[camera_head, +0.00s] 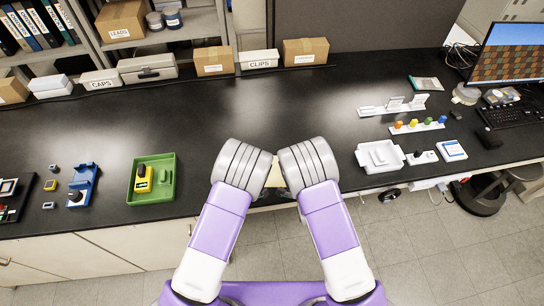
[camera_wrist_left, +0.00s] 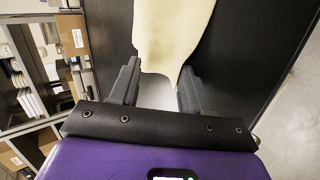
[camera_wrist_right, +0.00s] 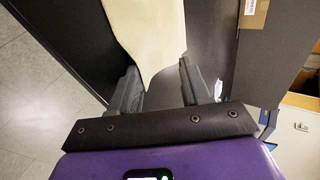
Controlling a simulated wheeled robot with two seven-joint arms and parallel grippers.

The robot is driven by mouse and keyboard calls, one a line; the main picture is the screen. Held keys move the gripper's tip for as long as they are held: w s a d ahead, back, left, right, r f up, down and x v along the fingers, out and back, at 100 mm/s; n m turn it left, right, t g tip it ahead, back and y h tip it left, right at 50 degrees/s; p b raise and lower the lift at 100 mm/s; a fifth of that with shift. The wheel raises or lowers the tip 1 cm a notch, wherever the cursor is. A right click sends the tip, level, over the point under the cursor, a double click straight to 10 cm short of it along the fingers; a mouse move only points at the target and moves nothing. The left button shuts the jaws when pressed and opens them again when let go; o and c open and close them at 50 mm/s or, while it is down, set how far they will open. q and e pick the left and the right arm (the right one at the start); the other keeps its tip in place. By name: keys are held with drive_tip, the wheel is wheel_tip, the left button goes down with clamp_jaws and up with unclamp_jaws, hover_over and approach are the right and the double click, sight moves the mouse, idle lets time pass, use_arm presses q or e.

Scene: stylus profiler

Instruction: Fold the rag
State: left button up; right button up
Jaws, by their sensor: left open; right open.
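The cream rag (camera_head: 274,176) shows only as a small pale patch between my two wrists at the counter's front edge; my arms hide the rest in the head view. In the left wrist view the rag (camera_wrist_left: 172,32) reaches down to a narrow corner between the fingers of my left gripper (camera_wrist_left: 158,82). In the right wrist view another tapering end of the rag (camera_wrist_right: 150,35) lies between the fingers of my right gripper (camera_wrist_right: 158,80). Both grippers are open, with gaps beside the cloth. The head view hides both sets of fingertips.
The black counter (camera_head: 330,110) is clear beyond my wrists. A green tray (camera_head: 171,160) and a blue holder (camera_head: 83,184) stand left. A white tray (camera_head: 380,156) and a rack of coloured pieces (camera_head: 417,126) stand right. Boxes (camera_head: 305,51) line the back.

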use_arm(q)
drive_tip(key=r, duration=0.1)
drive_tip(key=s+r, duration=0.1)
drive_tip(key=r, duration=0.1)
drive_tip(key=shift+s+r, duration=0.1)
drive_tip(key=shift+r, duration=0.1)
use_arm(e)
drive_tip(key=r, duration=0.1)
drive_tip(key=s+r, duration=0.1)
drive_tip(key=r, duration=0.1)
drive_tip(key=shift+s+r, duration=0.1)
drive_tip(key=shift+r, duration=0.1)
use_arm(q)
drive_tip(key=w+r+v, duration=0.1)
drive_tip(key=v, duration=0.6)
drive_tip(key=shift+r, duration=0.25)
use_arm(e)
drive_tip(key=w+r+v, duration=0.1)
drive_tip(key=v, duration=0.6)
drive_tip(key=shift+r, duration=0.25)
